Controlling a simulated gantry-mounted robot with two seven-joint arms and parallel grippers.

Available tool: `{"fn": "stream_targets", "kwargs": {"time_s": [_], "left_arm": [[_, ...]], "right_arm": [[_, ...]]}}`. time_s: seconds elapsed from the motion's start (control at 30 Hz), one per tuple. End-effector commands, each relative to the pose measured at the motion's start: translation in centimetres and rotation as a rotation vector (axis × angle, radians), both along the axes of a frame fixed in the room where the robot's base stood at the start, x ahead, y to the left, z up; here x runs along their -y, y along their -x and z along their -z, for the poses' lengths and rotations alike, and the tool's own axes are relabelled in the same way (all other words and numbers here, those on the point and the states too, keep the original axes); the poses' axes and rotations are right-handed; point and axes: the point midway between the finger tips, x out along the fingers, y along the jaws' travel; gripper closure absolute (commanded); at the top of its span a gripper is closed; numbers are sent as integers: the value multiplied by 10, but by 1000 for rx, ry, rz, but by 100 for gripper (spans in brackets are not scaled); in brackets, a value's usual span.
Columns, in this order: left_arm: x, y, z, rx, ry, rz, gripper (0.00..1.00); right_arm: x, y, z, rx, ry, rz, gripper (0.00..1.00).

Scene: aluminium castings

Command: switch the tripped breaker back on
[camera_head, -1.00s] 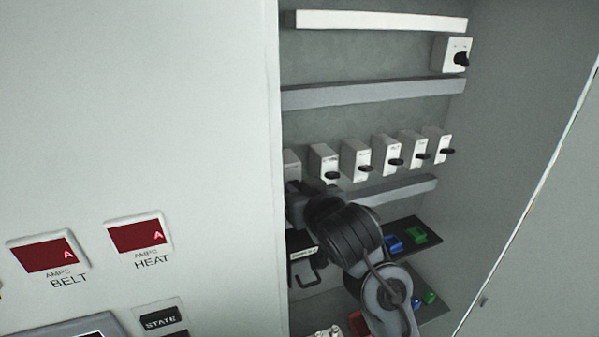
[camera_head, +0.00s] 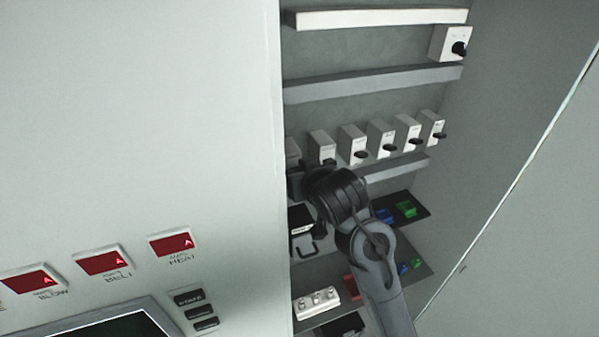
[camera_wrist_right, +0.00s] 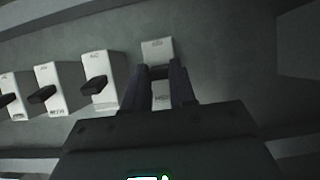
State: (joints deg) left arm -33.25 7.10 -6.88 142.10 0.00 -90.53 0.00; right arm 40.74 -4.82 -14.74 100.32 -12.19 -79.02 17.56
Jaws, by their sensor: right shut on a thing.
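A row of white breakers with black handles runs across the open cabinet. The leftmost breaker (camera_head: 292,154) is partly hidden by the panel edge and my right arm. My right gripper (camera_head: 298,178) is at this breaker, its tips mostly hidden in the head view. In the right wrist view my right gripper (camera_wrist_right: 167,78) has its two dark fingers over the front of that end breaker (camera_wrist_right: 157,48), shut on its handle. My left gripper is out of view.
A lone breaker (camera_head: 452,43) sits at the upper right. Grey rails (camera_head: 370,82) cross the cabinet above and below the row. The front panel (camera_head: 140,130) stands close on the left. Lower shelves hold green, blue and red parts.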

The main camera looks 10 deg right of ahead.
Motion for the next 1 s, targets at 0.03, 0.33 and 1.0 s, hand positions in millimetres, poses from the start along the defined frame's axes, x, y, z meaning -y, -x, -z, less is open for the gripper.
{"fn": "stream_targets", "kwargs": {"time_s": [0.03,0.33,1.0], "left_arm": [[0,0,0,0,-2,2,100],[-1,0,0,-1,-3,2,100],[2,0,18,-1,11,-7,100]], "right_arm": [[0,0,1,-2,1,1,70],[0,0,0,-1,0,0,49],[14,61,-33,4,-2,0,49]]}}
